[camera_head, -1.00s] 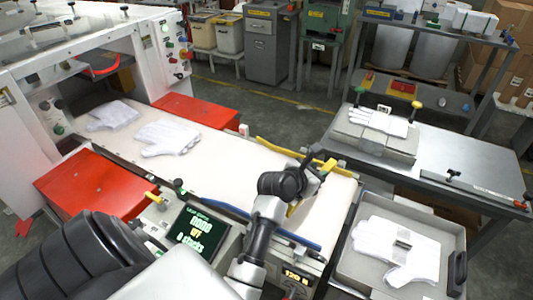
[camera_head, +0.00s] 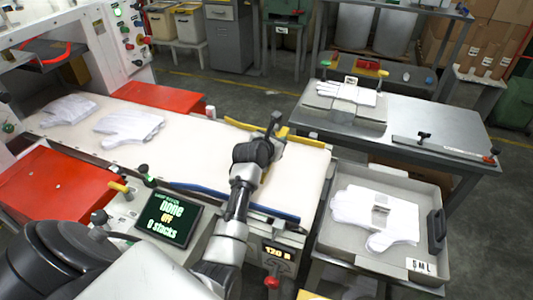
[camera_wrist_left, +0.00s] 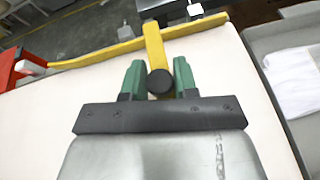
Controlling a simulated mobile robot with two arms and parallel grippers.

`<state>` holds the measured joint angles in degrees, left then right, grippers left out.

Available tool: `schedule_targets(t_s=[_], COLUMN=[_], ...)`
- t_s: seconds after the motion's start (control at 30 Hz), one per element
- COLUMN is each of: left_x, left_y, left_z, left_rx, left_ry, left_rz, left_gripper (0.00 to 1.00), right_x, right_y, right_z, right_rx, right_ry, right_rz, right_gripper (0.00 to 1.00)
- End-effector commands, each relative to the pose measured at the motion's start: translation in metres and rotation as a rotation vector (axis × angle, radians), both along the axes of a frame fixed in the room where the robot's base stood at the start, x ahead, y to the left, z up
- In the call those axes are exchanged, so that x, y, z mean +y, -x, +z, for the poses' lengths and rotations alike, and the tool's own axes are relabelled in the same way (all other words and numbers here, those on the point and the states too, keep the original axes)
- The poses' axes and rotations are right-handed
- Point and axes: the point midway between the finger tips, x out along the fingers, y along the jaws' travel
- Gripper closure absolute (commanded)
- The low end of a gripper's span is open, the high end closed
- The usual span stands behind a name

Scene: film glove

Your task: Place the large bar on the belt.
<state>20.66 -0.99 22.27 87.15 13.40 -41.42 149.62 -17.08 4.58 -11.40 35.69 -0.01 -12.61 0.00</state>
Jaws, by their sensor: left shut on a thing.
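The belt (camera_head: 205,150) is a long white surface running across the middle of the head view. My left gripper (camera_head: 276,139) is over its right end, and in the left wrist view the green-fingered gripper (camera_wrist_left: 158,84) is shut on a yellow bar (camera_wrist_left: 154,47) with a round black knob. The bar points away from the gripper toward the yellow rail (camera_wrist_left: 100,52) along the belt's far edge. I cannot tell whether the bar touches the belt. Two white gloves lie flat at the belt's left part, one of them nearer (camera_head: 130,126). My right gripper is not in view.
A blue rail (camera_head: 240,204) runs along the near belt edge. A grey tray (camera_head: 327,245) with white gloves stands to the right. The metal table (camera_head: 425,120) behind holds a glove on a block and a metal bar (camera_head: 445,146). A lit display (camera_head: 168,219) is in front.

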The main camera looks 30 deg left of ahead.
Motion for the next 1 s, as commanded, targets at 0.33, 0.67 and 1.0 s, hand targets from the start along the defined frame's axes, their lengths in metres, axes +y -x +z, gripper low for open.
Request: schedule_targets(t_s=[0.33,0.67,1.0], left_x=[0.014,0.014,0.014], left_y=[0.02,0.019,0.019], left_z=[-0.029,-0.054,-0.056], left_rx=[0.002,-0.003,-0.002], left_ry=[0.0,0.001,0.002], left_rz=[-0.001,0.0,0.001], left_gripper=[0.98,0.98,0.54], right_x=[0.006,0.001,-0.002], right_y=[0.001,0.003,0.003], right_z=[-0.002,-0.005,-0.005], right_rx=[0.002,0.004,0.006], right_ry=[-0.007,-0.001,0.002], right_rz=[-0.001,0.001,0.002], right_gripper=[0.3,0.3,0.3])
